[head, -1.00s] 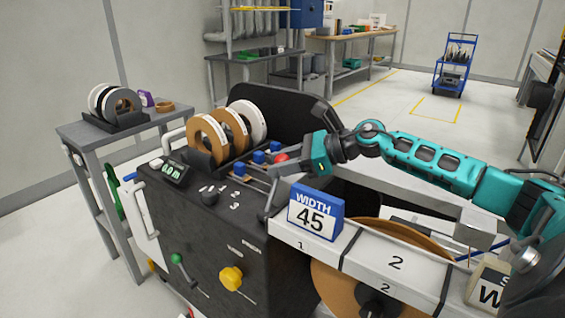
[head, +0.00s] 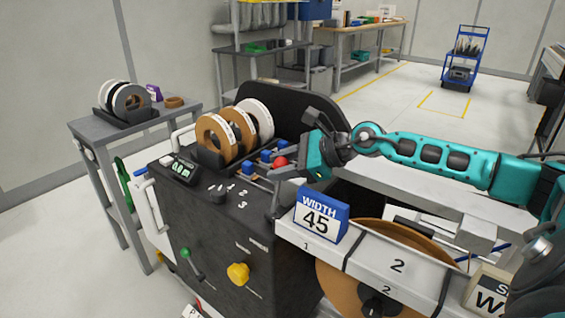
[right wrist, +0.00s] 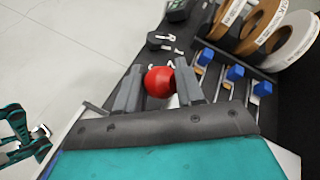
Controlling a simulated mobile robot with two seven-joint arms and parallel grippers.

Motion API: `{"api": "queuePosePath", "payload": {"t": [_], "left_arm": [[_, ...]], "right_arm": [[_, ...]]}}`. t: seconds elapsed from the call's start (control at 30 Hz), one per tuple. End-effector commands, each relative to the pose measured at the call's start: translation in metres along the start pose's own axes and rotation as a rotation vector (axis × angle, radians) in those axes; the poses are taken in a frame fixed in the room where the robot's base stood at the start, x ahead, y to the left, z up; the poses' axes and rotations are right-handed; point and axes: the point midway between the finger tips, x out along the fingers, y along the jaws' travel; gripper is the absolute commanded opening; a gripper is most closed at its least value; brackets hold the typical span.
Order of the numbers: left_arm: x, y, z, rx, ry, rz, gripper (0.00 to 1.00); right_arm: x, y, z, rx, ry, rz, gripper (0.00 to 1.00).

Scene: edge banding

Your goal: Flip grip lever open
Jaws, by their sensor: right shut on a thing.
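The grip lever shows as a red ball knob (head: 281,162) on top of the dark edge-banding machine (head: 215,235), behind the blue-and-white WIDTH 45 sign. My right gripper (head: 283,170) reaches in from the right and is shut on this knob. In the right wrist view the red ball (right wrist: 159,82) sits between the two grey fingers (right wrist: 158,88). The lever's shaft below the ball is hidden. A teal and black arm part at the left edge of the right wrist view looks like my left gripper (right wrist: 30,138); its jaws are too small to read.
Banding rolls (head: 215,137) stand behind the knob, with blue blocks (head: 249,168) on rails close beside it. The WIDTH 45 sign (head: 321,215) stands in front of my right gripper. A green-knobbed lever (head: 186,253) and a yellow knob (head: 238,273) are on the machine's front.

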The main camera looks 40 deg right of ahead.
Motion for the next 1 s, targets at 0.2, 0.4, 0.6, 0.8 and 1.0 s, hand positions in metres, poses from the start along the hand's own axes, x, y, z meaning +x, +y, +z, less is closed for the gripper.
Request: {"api": "queuePosePath", "payload": {"t": [0.2, 0.4, 0.6, 0.8, 1.0], "left_arm": [[-0.002, 0.001, 0.003, -0.006, -0.007, 0.000, 0.43], [-0.002, 0.003, 0.001, -0.014, -0.003, 0.000, 0.43], [-0.001, 0.002, 0.001, -0.013, -0.002, -0.001, 0.43], [0.001, 0.002, -0.001, -0.012, 0.005, -0.001, 0.43], [-0.006, 0.002, -0.018, -0.004, 0.009, 0.001, 0.43]], "right_arm": [[0.000, -0.002, -0.002, -0.007, 0.004, -0.005, 0.52], [0.000, -0.001, -0.001, -0.004, 0.002, -0.003, 0.61], [-0.001, -0.001, -0.001, -0.002, 0.002, -0.001, 0.61], [-0.014, 0.000, -0.004, 0.000, 0.007, 0.000, 0.61], [-0.033, -0.001, 0.004, 0.003, 0.005, 0.010, 0.61]]}}
